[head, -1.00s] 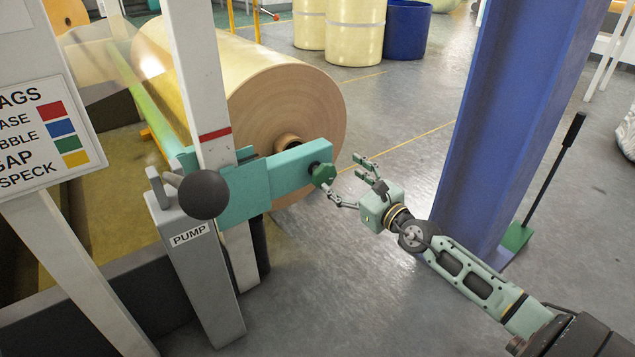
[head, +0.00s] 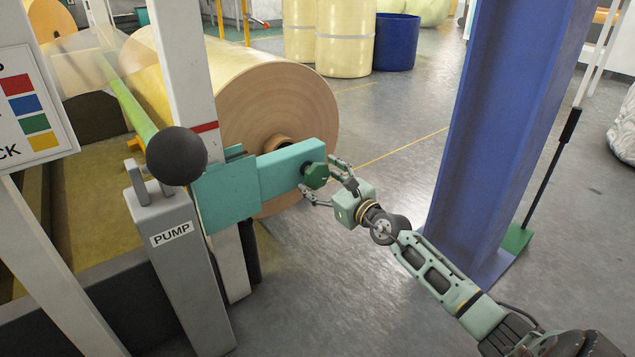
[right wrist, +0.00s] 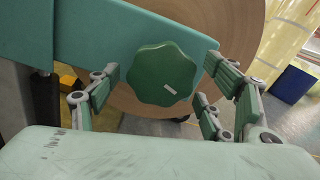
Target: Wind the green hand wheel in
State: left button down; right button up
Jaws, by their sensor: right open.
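The green hand wheel (head: 316,175) is a lobed knob on the end of the teal arm bracket (head: 290,168), beside the large tan roll. It also shows in the right wrist view (right wrist: 162,75), face on, with a small pale mark on it. My right gripper (head: 323,180) is open at the wheel, with fingers on either side of it. In the right wrist view, the fingers (right wrist: 160,98) stand apart left and right of the wheel, and gaps show between them and its rim. My left gripper is not in view.
The tan roll (head: 275,105) stands behind the bracket. A grey PUMP post (head: 172,260) with a black ball knob (head: 176,154) is at left. A blue column (head: 505,120) rises right of my right arm. Floor between is clear.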

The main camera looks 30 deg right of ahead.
jog(key=shift+w+a, duration=0.1)
jog(key=shift+w, duration=0.6)
jog(key=shift+c, duration=0.3)
jog(key=c, duration=1.1)
jog(key=shift+o, duration=0.2)
